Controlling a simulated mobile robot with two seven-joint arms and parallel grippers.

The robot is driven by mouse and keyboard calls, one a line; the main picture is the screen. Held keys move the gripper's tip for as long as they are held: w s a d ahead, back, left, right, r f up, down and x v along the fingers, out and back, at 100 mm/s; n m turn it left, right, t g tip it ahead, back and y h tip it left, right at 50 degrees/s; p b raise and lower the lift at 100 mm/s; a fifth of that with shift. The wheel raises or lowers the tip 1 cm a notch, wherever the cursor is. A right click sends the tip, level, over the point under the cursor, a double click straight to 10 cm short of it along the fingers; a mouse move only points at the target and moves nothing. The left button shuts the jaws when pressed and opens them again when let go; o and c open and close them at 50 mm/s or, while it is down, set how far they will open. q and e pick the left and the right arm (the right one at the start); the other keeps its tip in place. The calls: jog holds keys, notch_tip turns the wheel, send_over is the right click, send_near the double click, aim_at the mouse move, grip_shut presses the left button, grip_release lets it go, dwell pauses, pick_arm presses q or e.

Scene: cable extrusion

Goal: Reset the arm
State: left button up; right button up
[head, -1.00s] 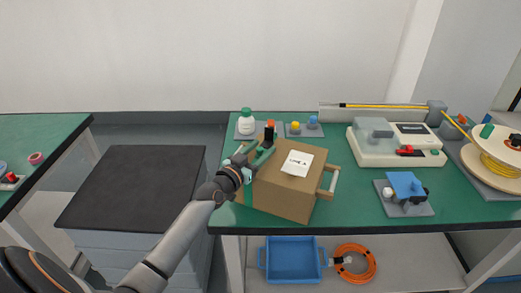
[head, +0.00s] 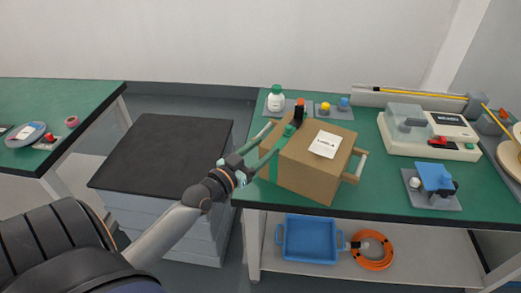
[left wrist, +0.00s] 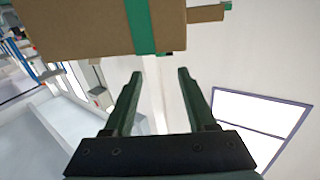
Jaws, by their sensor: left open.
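My left gripper (head: 278,143) is at the left side of a cardboard box (head: 305,175) on the green-topped table. Its two green fingers are apart, with nothing between them. In the left wrist view the open fingers (left wrist: 160,85) point toward the box (left wrist: 90,30), which shows a green tape strip; a gap of light background lies between the fingertips and the box. The box has a white label on top and a handle at its right side. My right gripper is in no view.
A white bottle (head: 276,100) and small colored knobs stand behind the box. A beige machine (head: 405,143) and a blue fixture (head: 435,178) stand to the right. A blue tray (head: 309,262) and orange cable (head: 371,265) lie on the lower shelf. A dark-topped cabinet (head: 160,150) stands left.

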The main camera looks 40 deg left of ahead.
pick_arm(q)
jog(key=shift+s, duration=0.3)
dwell(0.4)
jog(key=s+d+f+m+g+h+p, duration=0.1)
jog(key=s+d+f+g+p, duration=0.5)
jog(key=s+d+f, duration=1.2)
jog(key=s+g, duration=0.1)
jog(key=g, duration=0.1)
jog(key=shift+d+f+g+h, duration=0.2)
jog(key=shift+d+g+h, duration=0.15)
jog(key=shift+g+h, duration=0.05)
jog(key=shift+w, duration=0.1)
